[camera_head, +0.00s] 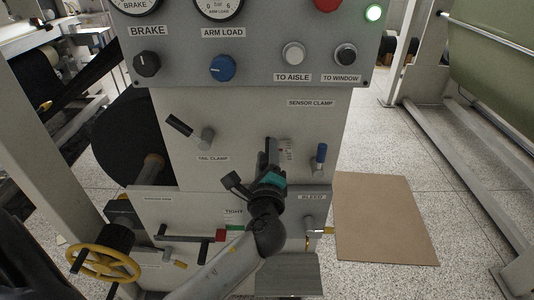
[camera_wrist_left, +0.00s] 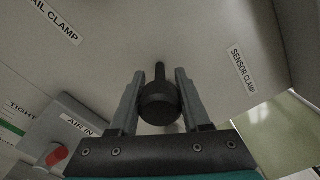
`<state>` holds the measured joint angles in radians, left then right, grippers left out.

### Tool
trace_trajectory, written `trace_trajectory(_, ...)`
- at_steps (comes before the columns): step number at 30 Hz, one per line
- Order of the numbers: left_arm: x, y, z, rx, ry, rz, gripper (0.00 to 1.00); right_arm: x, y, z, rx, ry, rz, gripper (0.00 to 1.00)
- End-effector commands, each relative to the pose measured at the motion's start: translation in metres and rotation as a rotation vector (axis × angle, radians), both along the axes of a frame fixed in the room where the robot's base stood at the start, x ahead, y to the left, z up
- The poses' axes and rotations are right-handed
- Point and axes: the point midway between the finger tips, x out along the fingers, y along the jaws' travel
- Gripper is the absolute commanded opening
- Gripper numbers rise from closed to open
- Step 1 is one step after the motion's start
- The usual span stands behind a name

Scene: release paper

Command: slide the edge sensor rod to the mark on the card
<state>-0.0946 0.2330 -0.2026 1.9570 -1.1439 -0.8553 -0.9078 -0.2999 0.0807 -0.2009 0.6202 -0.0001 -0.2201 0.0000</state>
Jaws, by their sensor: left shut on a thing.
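My left gripper (camera_head: 271,148) is in front of the grey panel, below and left of the SENSOR CLAMP label. In the left wrist view its two fingers (camera_wrist_left: 158,95) are shut on a round black knob (camera_wrist_left: 160,103) with a thin dark stem toward the panel. The knob looks like the end of the edge sensor rod; in the head view the gripper hides it. A small pale strip with fine marks (camera_head: 286,151), perhaps the card, shows just right of the fingers. Its mark cannot be read. My right gripper is not in view.
A blue-topped lever (camera_head: 320,157) stands close right of the gripper. The tail clamp knob (camera_head: 206,138) and black handle (camera_head: 179,125) are left. A red-ended lever (camera_head: 220,235) and yellow handwheel (camera_head: 104,262) are lower left. A brown board (camera_head: 385,220) lies on the floor.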

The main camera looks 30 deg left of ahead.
Motion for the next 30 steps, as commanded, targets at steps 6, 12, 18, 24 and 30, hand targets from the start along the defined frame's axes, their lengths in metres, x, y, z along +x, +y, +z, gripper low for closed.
trace_trajectory(6, -0.0002, 0.0000, -0.0007, -0.001, 0.001, 0.001, 0.00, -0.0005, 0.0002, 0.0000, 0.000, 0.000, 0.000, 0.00)
trace_trajectory(12, -0.0002, 0.0000, -0.0007, -0.001, 0.002, 0.000, 0.00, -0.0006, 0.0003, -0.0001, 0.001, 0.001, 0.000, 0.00)
trace_trajectory(18, -0.0038, -0.0021, -0.0003, -0.001, 0.003, 0.001, 0.00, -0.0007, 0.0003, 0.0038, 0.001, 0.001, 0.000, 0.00)
trace_trajectory(24, -0.0090, -0.0054, -0.0004, 0.000, 0.001, 0.001, 0.00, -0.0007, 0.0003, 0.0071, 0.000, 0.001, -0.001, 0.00)
trace_trajectory(30, -0.0087, -0.0053, -0.0006, 0.000, 0.001, 0.001, 0.53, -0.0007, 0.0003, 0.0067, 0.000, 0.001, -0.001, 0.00)
